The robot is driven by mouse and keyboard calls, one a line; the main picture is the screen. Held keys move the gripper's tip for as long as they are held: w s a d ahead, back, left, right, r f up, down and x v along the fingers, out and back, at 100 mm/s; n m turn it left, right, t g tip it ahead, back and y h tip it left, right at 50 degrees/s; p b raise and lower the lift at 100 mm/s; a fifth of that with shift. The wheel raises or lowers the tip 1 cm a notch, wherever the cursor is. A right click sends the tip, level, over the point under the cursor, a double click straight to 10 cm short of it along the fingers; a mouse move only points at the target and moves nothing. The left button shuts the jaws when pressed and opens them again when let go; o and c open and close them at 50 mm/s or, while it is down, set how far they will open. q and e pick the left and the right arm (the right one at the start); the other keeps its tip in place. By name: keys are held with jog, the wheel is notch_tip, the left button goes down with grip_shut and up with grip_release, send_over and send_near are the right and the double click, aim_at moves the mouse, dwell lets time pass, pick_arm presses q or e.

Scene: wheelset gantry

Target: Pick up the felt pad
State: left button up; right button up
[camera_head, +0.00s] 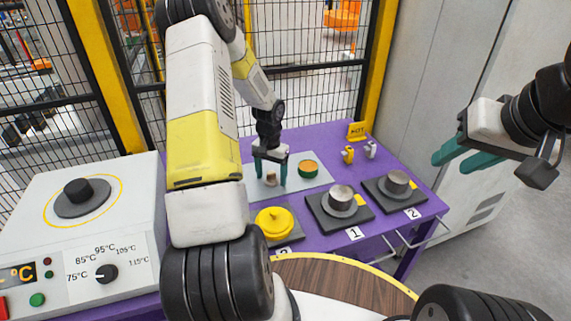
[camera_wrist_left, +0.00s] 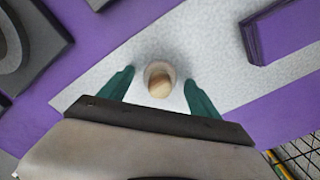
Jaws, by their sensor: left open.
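I take the small pale round piece with a wooden-looking top to be the felt pad (camera_head: 270,179); I cannot tell for sure. It stands on a light grey sheet (camera_head: 312,183) on the purple table. My left gripper (camera_head: 271,173) is above it, open, with its teal fingers on either side. In the left wrist view the piece (camera_wrist_left: 159,80) sits between the fingertips (camera_wrist_left: 159,86), with a visible gap to each. My right gripper (camera_head: 462,158) is open and empty at the right, away from the table.
A green and orange round item (camera_head: 308,168) lies on the same sheet. A yellow knobbed piece (camera_head: 274,222) and two metal pieces (camera_head: 341,196) (camera_head: 397,182) sit on dark plates. Small yellow and grey parts (camera_head: 347,154) stand behind. A control box (camera_head: 75,225) is at left.

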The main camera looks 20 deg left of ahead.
aim_at(271, 172)
pick_arm(q)
jog(key=c, duration=1.4)
notch_tip(271, 172, up, 10)
jog(key=shift+r, duration=0.1)
jog(key=o, duration=0.7)
jog(key=c, duration=0.6)
